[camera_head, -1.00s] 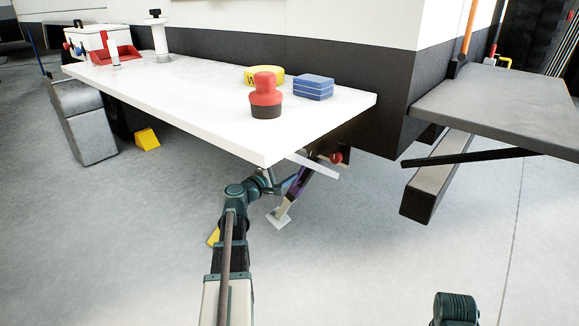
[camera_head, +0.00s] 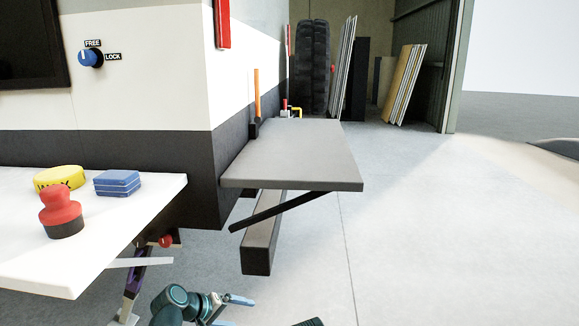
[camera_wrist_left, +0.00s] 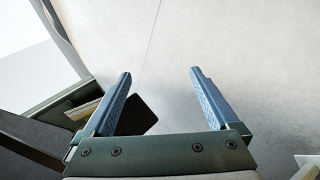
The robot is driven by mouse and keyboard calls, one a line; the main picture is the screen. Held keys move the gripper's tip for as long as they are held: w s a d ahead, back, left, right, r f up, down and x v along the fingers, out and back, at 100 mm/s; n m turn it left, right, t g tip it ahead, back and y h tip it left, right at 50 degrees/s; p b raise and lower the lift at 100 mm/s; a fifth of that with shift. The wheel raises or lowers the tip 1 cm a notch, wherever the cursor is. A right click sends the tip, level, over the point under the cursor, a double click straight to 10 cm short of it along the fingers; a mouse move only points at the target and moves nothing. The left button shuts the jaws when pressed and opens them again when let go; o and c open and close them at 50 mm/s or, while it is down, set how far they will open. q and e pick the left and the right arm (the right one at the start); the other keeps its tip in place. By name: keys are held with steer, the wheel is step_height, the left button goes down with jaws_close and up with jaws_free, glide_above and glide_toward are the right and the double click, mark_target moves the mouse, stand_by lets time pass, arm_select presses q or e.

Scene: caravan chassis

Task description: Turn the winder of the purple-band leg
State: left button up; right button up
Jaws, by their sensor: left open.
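The purple-band leg (camera_head: 134,281) hangs tilted below the right end of the white worktop, at the lower left of the head view. A red knob (camera_head: 166,241) shows near its top, under the body. I cannot tell whether this is part of the winder. My left gripper (camera_head: 234,310) is to the right of the leg, apart from it, with its blue fingers pointing right. In the left wrist view my left gripper (camera_wrist_left: 160,90) is open and empty, with bare floor between its fingers.
A red-and-black stamp-shaped object (camera_head: 61,211), a yellow tin (camera_head: 59,178) and blue blocks (camera_head: 117,183) sit on the white worktop (camera_head: 90,245). A grey shelf (camera_head: 293,155) with a dark brace and beam (camera_head: 262,240) juts out beyond. Floor to the right is clear.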

arm_select(q)
steer(key=s+d+m+g+y+p, duration=0.3)
steer(key=s+d+m+y, duration=0.15)
steer(key=s, duration=0.55)
steer(key=s+d+m+g+y+p, duration=0.35)
steer(key=s+m, duration=0.25)
steer(key=s, duration=0.3)
step_height(320, 180, up, 36)
steer(key=p, duration=3.6)
steer(key=shift+d+n, duration=0.35)
steer(key=shift+s, duration=0.1)
